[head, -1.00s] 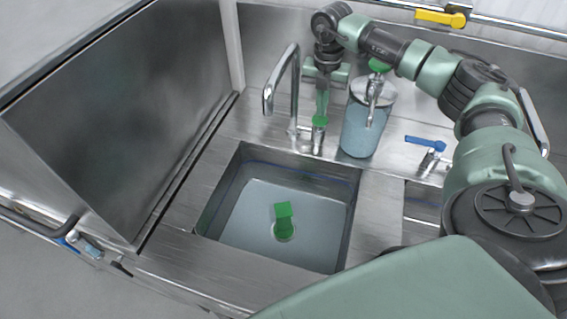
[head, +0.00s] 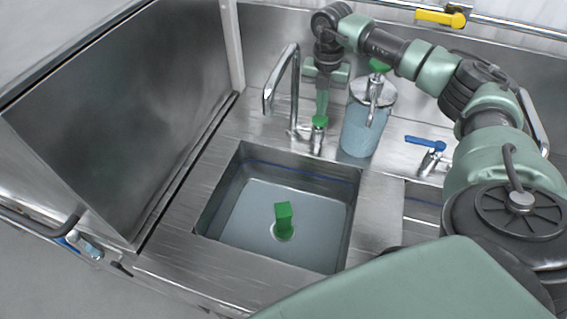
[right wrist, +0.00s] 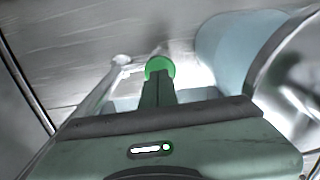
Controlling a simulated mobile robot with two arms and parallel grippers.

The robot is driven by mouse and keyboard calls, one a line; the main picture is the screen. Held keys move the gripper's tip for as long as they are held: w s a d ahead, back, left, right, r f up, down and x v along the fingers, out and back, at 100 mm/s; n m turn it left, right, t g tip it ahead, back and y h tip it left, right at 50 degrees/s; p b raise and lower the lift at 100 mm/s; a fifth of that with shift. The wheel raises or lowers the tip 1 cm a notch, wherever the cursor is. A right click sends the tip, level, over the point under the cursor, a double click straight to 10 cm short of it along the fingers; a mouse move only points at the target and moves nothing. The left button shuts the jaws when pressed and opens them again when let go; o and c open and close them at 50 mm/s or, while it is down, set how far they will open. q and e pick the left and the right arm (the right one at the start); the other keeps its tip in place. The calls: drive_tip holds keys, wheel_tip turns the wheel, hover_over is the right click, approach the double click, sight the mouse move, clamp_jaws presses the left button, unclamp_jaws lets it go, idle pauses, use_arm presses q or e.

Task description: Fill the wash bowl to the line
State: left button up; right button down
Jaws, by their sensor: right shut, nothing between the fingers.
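The wash bowl is a square steel basin (head: 200,222) sunk in the counter, with a blue line (head: 300,172) around its upper inner walls. Pale blue-grey water appears to cover its floor; its exact level against the line is hard to read. A green block-shaped plug (head: 283,218) stands over the drain. A curved steel tap (head: 294,85) rises behind the bowl; no stream shows at its spout. My right gripper (head: 321,108) points down, shut and empty, its tips at the tap's green knob (head: 319,121). The knob (right wrist: 160,66) also shows at the fingertips in the right wrist view.
A blue-handled valve (head: 425,142) is farther right. A raised steel panel (head: 120,120) bounds the left side. A yellow handle (head: 440,18) is at the back.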

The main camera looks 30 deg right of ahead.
sight(320, 119)
drive_tip(key=shift+s+f+b, duration=0.1)
drive_tip(key=shift+f+b, duration=0.7)
drive_tip(key=shift+f, duration=0.7)
idle(6.5)
